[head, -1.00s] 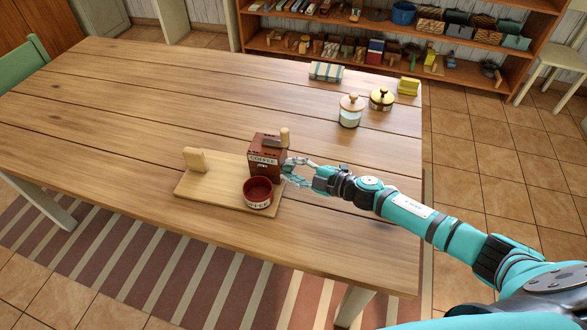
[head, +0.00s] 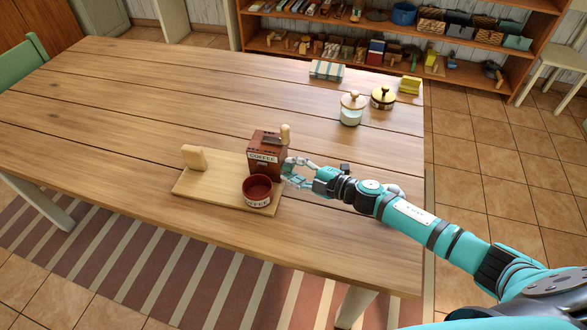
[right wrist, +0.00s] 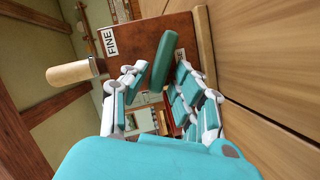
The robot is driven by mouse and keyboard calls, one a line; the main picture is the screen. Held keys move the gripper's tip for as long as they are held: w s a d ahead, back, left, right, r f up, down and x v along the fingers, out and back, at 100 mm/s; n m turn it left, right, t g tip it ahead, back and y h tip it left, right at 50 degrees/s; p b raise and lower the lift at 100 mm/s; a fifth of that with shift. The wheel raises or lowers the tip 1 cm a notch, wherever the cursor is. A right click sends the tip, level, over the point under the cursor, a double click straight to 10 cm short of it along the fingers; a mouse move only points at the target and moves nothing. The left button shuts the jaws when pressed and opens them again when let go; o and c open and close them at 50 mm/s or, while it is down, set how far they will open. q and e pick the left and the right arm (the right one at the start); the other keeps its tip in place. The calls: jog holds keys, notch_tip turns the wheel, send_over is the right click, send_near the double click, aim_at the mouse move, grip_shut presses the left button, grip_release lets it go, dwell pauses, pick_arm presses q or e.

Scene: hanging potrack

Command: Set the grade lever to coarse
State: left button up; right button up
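The brown coffee grinder (head: 262,164) stands on a light wooden board, with a COFFEE label on its front. In the right wrist view its side (right wrist: 150,35) carries a FINE label (right wrist: 110,41); a second label is mostly hidden behind the lever. The teal grade lever (right wrist: 163,60) stands out from this side, between the FINE label and the hidden one. My right gripper (head: 288,169) is at the grinder's right side. In the right wrist view its fingers (right wrist: 161,73) are apart, with the lever between them, nearer the left finger. Contact is unclear. My left gripper is out of view.
A red cup (head: 257,190) sits on the board (head: 215,196) in front of the grinder. The grinder's crank has a wooden knob (right wrist: 69,73). Two lidded jars (head: 351,110) (head: 382,98) stand farther back. The left part of the table (head: 110,120) is clear.

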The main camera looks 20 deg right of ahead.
jog(key=shift+o, duration=0.6)
jog(key=v, duration=1.2)
jog(key=shift+f, duration=0.1)
